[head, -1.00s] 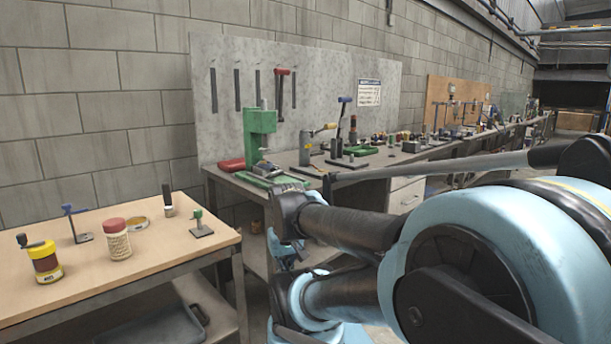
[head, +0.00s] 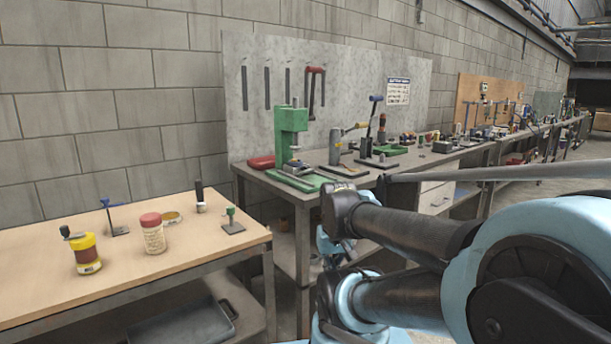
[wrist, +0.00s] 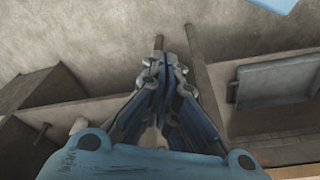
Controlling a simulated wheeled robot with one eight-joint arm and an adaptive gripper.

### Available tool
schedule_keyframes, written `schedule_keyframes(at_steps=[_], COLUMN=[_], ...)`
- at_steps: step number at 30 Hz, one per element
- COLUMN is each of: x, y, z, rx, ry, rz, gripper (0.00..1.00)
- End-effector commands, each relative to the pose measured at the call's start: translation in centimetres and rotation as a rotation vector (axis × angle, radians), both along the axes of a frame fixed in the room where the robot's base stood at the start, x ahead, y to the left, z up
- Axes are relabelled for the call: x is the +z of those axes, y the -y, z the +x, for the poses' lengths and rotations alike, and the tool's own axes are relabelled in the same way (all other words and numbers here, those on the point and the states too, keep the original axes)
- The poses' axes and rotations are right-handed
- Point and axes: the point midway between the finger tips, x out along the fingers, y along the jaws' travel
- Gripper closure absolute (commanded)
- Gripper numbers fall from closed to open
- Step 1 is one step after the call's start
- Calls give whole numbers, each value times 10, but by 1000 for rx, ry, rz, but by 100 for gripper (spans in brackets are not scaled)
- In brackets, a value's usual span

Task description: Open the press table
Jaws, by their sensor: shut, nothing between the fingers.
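The press table (head: 300,196) is a grey workbench along the wall in the head view, with a green press (head: 291,135) standing on its left end. A pale drawer front (head: 436,198) shows under its top, partly hidden behind my arm. My gripper (wrist: 164,62) is shut and empty in the wrist view, with its fingers pointing over the floor. It touches nothing that I can see. In the head view, my arm covers part of the bench's underside, and I cannot make out the fingertips there.
A wooden table (head: 110,265) at the left holds a yellow jar (head: 86,254), a red-lidded jar (head: 153,234) and small tools. A dark tray (head: 185,326) lies on its lower shelf. A tray (wrist: 275,82) also shows at the right of the wrist view. More benches run to the back right.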

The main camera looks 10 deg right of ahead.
Motion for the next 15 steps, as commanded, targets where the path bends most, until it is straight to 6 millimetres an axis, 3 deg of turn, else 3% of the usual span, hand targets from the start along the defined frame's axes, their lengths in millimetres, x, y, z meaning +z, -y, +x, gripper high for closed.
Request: schedule_keyframes(at_steps=[1,4,8,15], x=[0,9,35,114], y=[0,0,0,-2], z=[0,-6,11,70], rx=[0,-9,-56,-222], ry=[0,11,8,-1], rz=[0,3,16,62], gripper=[93,71,70,70])
